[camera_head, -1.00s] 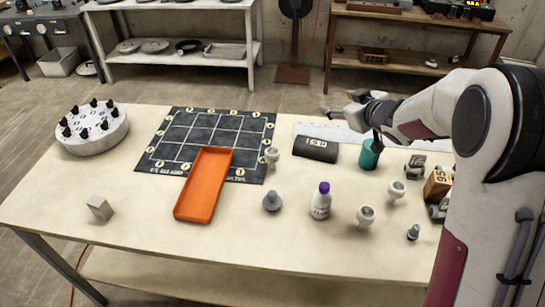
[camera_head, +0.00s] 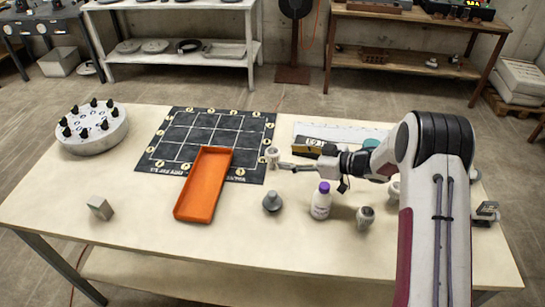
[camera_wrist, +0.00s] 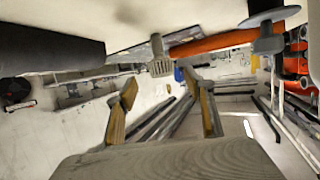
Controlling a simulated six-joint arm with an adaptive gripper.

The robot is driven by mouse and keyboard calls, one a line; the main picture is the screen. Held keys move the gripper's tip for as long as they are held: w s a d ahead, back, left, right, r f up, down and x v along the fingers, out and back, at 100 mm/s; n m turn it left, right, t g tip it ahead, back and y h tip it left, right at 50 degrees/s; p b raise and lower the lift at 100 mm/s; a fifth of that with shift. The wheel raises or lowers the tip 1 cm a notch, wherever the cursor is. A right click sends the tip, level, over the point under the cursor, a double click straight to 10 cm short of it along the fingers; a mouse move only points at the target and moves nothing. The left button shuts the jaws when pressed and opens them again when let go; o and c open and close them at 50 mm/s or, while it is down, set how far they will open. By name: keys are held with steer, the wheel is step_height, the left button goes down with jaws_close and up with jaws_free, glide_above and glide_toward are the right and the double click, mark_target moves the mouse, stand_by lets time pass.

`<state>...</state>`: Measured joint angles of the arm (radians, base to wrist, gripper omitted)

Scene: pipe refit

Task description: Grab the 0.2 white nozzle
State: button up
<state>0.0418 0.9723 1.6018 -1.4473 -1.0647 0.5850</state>
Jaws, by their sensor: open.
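A small white nozzle-like fitting (camera_head: 271,157) stands at the right edge of the dark gridded mat (camera_head: 190,112). A similar pale fitting (camera_head: 365,217) stands at the table's front right. I cannot read a size on either. My gripper (camera_head: 284,166) reaches in low from the right, its tips just right of the fitting by the mat. In the wrist view my gripper (camera_wrist: 166,98) has its two fingers spread with nothing held between them. A ribbed pale fitting (camera_wrist: 159,64) shows beyond the tips, apart from them.
The orange tray (camera_head: 203,185) lies left of my gripper, partly on the mat. A grey cone-shaped part (camera_head: 272,202) and a purple-capped white bottle (camera_head: 320,203) stand in front. A dark cylinder (camera_wrist: 45,47) is close in the wrist view.

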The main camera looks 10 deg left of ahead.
mark_target(279, 158)
steer(key=shift+s+a+f, duration=0.2)
steer(key=shift+s+f, duration=0.1)
steer(key=shift+f, duration=0.15)
steer(key=shift+x, duration=1.1)
steer(key=shift+w+a, duration=0.1)
steer(key=shift+a, duration=0.05)
steer(key=shift+a+f, duration=0.1)
steer(key=shift+w+a+f, duration=0.5)
steer(key=shift+a, duration=0.15)
steer(key=shift+x, duration=1.6)
steer(key=shift+w, duration=0.1)
